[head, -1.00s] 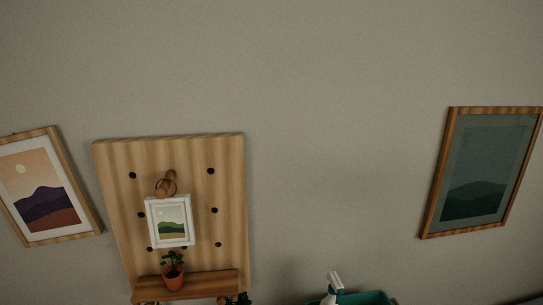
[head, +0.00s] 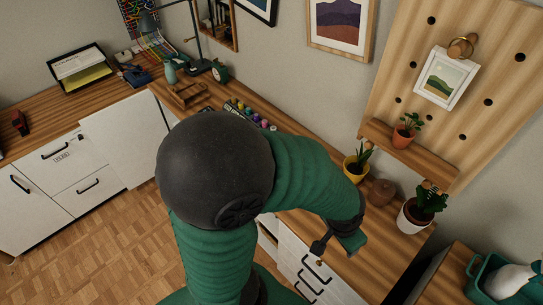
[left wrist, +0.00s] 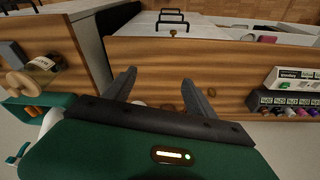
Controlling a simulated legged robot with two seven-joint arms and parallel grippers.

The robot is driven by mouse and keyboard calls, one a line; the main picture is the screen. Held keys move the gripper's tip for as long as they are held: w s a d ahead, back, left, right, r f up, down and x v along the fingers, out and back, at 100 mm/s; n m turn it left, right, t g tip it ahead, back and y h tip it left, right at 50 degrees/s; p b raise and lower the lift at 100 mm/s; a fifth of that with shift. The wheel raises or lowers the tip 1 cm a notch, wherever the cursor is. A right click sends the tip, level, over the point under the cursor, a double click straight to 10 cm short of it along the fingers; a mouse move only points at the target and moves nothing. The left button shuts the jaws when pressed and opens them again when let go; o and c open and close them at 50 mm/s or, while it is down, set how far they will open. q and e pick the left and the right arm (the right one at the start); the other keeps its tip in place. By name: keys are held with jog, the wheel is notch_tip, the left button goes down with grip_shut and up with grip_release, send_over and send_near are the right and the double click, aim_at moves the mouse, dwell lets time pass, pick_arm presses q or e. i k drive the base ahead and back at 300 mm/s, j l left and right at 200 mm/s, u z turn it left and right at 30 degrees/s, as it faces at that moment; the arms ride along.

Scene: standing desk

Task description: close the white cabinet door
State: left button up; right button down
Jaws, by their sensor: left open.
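White cabinet fronts run under the wooden desk. In the head view a plain white panel (head: 125,140) at left stands beside drawers with black handles (head: 62,148); I cannot tell whether it is the door or how far it stands open. More white fronts with black handles (head: 312,275) show below my left arm, and white fronts (left wrist: 205,23) with black handles show at the top of the left wrist view. My left gripper (head: 335,243) is over the desk's front edge, and its fingers (left wrist: 160,92) are apart and empty. My arm hides the middle fronts. My right gripper is out of view.
Potted plants (head: 357,165) and a brown pot (head: 381,192) stand on the desk near my left gripper. Bottles (left wrist: 290,112) sit on the desk in the wrist view. A teal bin (head: 490,280) is at lower right. The parquet floor (head: 100,245) is clear at left.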

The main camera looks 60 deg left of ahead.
aim_at(130, 133)
jog(key=u, duration=0.45)
jog(key=k+j+u, duration=0.1)
jog(key=u, duration=0.85)
jog(key=j+u, duration=0.15)
jog(key=u, duration=0.35)
jog(key=i+j, duration=0.3)
jog(key=j, duration=0.15)
jog(key=i+j, duration=0.25)
jog(key=j, duration=0.15)
jog(key=i+j, duration=0.3)
jog(key=j, duration=0.15)
jog(key=i+j+z, duration=0.1)
jog(key=i+j, duration=0.45)
jog(key=j, duration=0.3)
jog(key=i+j, duration=0.3)
jog(key=j, duration=0.15)
jog(key=i+j, duration=0.25)
jog(key=j, duration=0.2)
jog(key=i+j, duration=0.25)
jog(key=j, duration=0.2)
jog(key=z, duration=0.05)
